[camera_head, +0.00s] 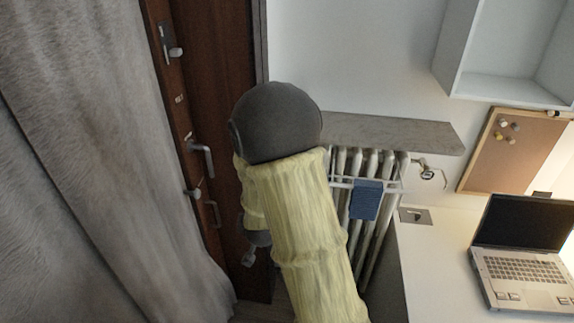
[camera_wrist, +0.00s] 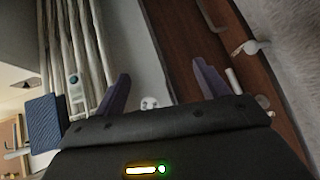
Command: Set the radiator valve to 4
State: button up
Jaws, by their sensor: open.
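My gripper (camera_wrist: 160,82) is open, its two dark purple fingers spread wide with nothing between them. In the head view my own arm hides it. The white ribbed radiator (camera_head: 372,165) stands under a grey shelf, partly behind my arm; it shows at the upper left of the wrist view (camera_wrist: 84,35). A small white round part (camera_wrist: 149,102) shows between the fingers, beyond them and low by the wall; I cannot tell if it is the valve. A metallic fitting (camera_head: 430,174) sticks out right of the radiator. No dial number is readable.
A blue cloth (camera_head: 366,200) hangs on a rack on the radiator. The brown door (camera_head: 212,95) with handles and a grey curtain (camera_head: 90,150) are at the left. The desk (camera_head: 425,260) with an open laptop (camera_head: 522,265) is at the right.

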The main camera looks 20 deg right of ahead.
jog(key=w+d+m+t+h+p, duration=0.3)
jog(key=w+d+t+h, duration=0.2)
jog(key=d+t+h, duration=0.1)
jog(key=shift+d+h, duration=0.75)
jog(key=shift+h, duration=0.15)
jog(key=shift+f, duration=0.1)
jog(key=p+x, duration=0.3)
jog(key=x, duration=0.5)
jog(key=p+x, duration=0.3)
jog(key=x, duration=0.6)
jog(key=shift+w+r, duration=0.2)
jog(key=shift+r, duration=0.05)
jog(key=c, duration=1)
